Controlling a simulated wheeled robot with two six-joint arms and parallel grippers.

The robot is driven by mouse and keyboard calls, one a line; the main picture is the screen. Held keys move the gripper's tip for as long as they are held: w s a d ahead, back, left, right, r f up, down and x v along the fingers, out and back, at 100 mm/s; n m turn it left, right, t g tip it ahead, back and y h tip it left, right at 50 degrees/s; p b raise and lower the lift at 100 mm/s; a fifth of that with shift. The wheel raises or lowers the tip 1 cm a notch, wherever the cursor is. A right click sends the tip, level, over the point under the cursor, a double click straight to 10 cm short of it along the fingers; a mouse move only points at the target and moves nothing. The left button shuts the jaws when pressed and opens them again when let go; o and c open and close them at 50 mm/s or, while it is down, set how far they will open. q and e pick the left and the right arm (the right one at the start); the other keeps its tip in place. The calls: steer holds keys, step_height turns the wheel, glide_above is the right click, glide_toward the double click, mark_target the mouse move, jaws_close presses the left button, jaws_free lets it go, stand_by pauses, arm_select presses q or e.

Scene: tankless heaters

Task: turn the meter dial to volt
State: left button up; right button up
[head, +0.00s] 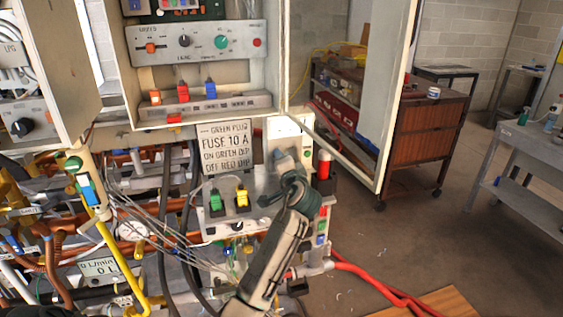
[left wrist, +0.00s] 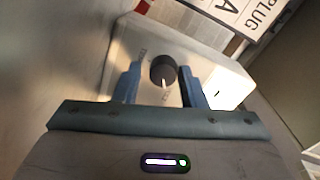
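The meter dial (left wrist: 163,70) is a round black knob with a pale pointer line, on a white box (left wrist: 205,62) in the left wrist view. Small printing beside it is too blurred to read. The pointer is toward the bottom of that view. My left gripper (left wrist: 160,74) is open, one finger on each side of the dial, with gaps between. I cannot tell whether the fingertips reach past the dial's front. In the head view the white box (head: 287,130) stands behind my left gripper (head: 291,180), which hides the dial. My right gripper is not in view.
A fuse sign (head: 224,147) hangs left of the box. Below are green (head: 215,201) and yellow (head: 242,196) plugs and loose wires. An open cabinet door (head: 385,90) stands to the right. A wooden cabinet (head: 432,135) and grey table (head: 535,145) stand farther right.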

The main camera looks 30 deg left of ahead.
arm_select(q)
steer(key=shift+o, duration=0.9)
steer(key=shift+r, duration=0.15)
steer(key=b+v, duration=0.2)
steer(key=v, duration=0.8)
steer(key=shift+s+d, duration=0.3)
steer(key=shift+s, duration=0.05)
